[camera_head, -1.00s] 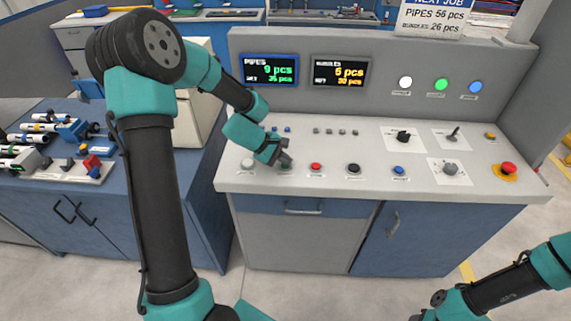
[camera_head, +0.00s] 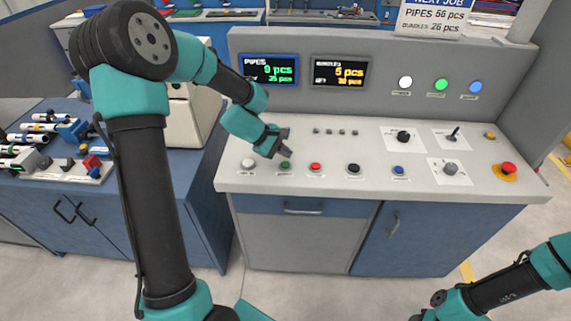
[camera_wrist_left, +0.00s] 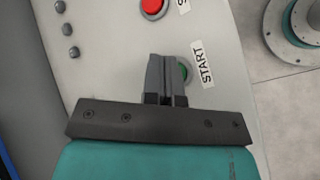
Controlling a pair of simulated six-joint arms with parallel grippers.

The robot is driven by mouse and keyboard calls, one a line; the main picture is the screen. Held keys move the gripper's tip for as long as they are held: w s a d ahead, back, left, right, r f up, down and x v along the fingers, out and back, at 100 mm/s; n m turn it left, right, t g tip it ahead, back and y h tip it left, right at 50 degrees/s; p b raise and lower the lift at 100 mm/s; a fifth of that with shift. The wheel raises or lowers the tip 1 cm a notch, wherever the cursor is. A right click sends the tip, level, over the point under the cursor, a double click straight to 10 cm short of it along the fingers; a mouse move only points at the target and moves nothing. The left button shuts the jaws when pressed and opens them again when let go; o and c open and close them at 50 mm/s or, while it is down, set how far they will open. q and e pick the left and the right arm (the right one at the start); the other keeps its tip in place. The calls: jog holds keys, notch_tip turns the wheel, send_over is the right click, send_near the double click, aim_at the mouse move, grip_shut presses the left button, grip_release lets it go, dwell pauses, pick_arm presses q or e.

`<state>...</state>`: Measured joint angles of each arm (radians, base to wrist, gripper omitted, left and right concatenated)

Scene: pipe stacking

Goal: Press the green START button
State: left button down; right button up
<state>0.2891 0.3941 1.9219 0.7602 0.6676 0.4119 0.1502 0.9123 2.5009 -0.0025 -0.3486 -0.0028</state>
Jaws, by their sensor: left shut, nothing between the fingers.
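The green START button (camera_head: 285,166) sits on the front row of the grey console, between a white button and a red one. In the left wrist view the green button (camera_wrist_left: 184,71) is partly hidden behind my left gripper, with its START label beside it. My left gripper (camera_head: 287,150) is shut and empty, just above and behind the green button. Its closed fingers also show in the left wrist view (camera_wrist_left: 166,60). They look apart from the button in the head view. My right gripper (camera_head: 428,308) is low at the bottom right, far from the button, and its fingers are unclear.
Close to the green button are the white button (camera_head: 248,164) and the red button (camera_head: 316,167). A black button (camera_head: 353,169), a blue button (camera_head: 399,171) and a red emergency knob (camera_head: 508,169) lie further right. Upright displays (camera_head: 269,69) stand behind.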

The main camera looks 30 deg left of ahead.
aim_at(285, 165)
pick_arm(q)
jog(key=shift+r, duration=1.65)
